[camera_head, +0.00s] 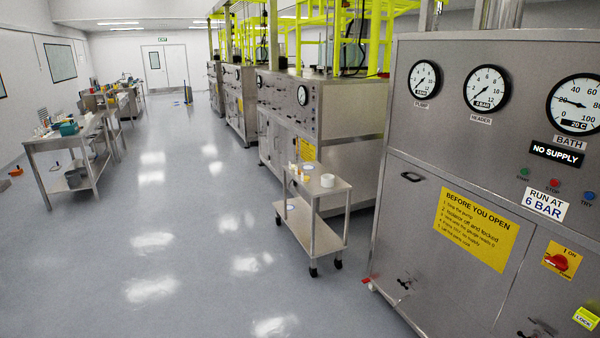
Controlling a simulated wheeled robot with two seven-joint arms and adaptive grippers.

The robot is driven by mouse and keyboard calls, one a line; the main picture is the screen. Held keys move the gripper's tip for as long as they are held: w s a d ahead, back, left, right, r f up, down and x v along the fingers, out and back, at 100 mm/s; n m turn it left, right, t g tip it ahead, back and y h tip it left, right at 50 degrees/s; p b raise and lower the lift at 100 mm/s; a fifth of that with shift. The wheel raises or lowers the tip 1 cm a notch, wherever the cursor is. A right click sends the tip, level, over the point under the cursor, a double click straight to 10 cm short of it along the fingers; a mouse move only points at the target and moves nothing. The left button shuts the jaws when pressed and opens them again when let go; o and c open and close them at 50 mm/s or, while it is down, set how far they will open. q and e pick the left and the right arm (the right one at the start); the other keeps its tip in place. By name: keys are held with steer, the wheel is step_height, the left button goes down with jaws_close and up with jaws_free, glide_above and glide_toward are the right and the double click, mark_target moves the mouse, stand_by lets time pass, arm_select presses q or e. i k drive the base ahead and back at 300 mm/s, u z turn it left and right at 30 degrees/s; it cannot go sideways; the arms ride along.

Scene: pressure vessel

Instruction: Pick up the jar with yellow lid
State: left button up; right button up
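A small cart (322,196) stands in the middle of the floor, by the steel machines. On its top sit a few small items. One is a small pale container with a yellowish top (292,167), near the left end; it is too small to tell whether it is the jar with the yellow lid. A small white item (305,177) stands just right of it, and a wider white round item (328,180) sits further right. Neither of my grippers is in view.
A large steel cabinet (450,190) with gauges fills the right side. A row of steel machines (345,125) runs behind the cart. A steel workbench (80,142) with small items stands at the left. The grey floor (180,240) between is clear.

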mark_target(292, 159)
steer(key=u, duration=0.15)
steer(key=i, duration=4.1)
steer(key=z, duration=0.2)
steer(key=i, duration=1.45)
steer(key=z, duration=0.25)
